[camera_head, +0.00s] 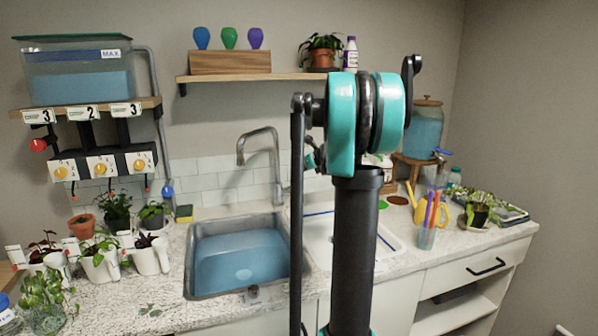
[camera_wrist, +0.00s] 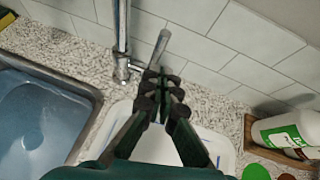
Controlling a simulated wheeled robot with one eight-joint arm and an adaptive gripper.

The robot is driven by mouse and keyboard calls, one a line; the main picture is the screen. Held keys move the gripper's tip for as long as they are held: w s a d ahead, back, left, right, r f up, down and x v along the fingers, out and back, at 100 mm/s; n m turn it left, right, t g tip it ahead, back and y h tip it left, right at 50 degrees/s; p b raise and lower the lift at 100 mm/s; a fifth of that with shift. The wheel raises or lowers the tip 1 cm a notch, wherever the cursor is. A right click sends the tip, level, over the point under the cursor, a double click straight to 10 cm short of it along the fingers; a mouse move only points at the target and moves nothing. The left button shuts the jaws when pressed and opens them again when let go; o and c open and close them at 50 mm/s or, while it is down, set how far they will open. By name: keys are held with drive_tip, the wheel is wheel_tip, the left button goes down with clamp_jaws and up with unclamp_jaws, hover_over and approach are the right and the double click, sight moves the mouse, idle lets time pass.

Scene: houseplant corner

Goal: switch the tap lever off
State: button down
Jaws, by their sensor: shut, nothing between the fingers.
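The silver tap (camera_head: 276,165) stands behind the sink in the head view, its curved spout over the basin. No stream shows below the spout. In the wrist view the tap post (camera_wrist: 121,40) rises at upper left. Its lever (camera_wrist: 161,46) is a grey rod, tilted up and to the right, in front of the tiles. My gripper (camera_wrist: 165,76) is shut and empty, its fingertips just below the lever in that picture. I cannot tell whether they touch it.
The sink (camera_head: 190,262) holds blue water. A white draining tray (camera_head: 390,240) lies to its right. A white bottle with a green label (camera_wrist: 285,135) stands on a wooden stand at right. Tiled wall (camera_wrist: 225,40) closes the back. Potted plants crowd the left counter.

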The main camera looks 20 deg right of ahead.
drive_tip(key=w+r+v, duration=0.1)
drive_tip(key=v, duration=0.6)
drive_tip(key=shift+s+r, duration=0.4)
drive_tip(key=shift+r, duration=0.05)
drive_tip(key=shift+s+d, duration=0.1)
drive_tip(key=shift+d, duration=0.05)
